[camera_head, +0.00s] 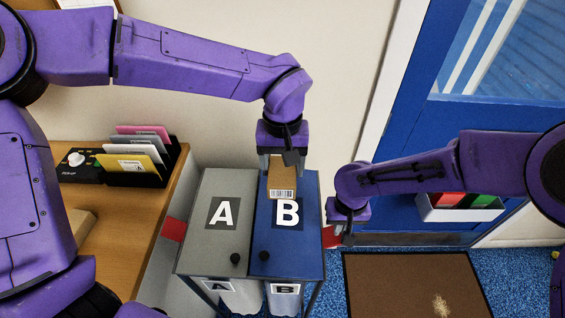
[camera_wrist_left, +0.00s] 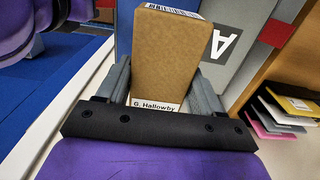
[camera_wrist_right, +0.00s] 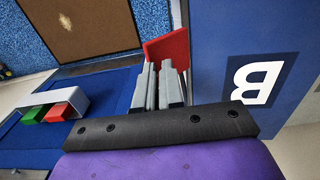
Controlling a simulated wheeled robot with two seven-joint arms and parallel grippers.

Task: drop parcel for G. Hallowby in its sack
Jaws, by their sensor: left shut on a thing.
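My left gripper (camera_head: 282,160) is shut on a brown box parcel (camera_head: 282,178), holding it in front of the blue lid B (camera_head: 263,238). In the left wrist view the parcel (camera_wrist_left: 168,55) carries a label reading "G. Hallowby". Lid B and the grey lid A (camera_head: 208,240) are both down, each with a black knob. White sacks marked A (camera_head: 235,303) and B (camera_head: 285,303) hang beneath, mostly hidden. My right gripper (camera_head: 345,238) is to the right of lid B; its fingers (camera_wrist_right: 159,85) look closed together, with nothing visible between them.
A wooden desk (camera_head: 120,240) at left holds a rack of coloured envelopes (camera_head: 135,160) and a dial box (camera_head: 78,163). A red panel (camera_wrist_right: 167,48) lies beyond my right fingertips. A blue door (camera_head: 440,130) with a tray (camera_head: 465,210) and a brown mat (camera_head: 405,285) are at right.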

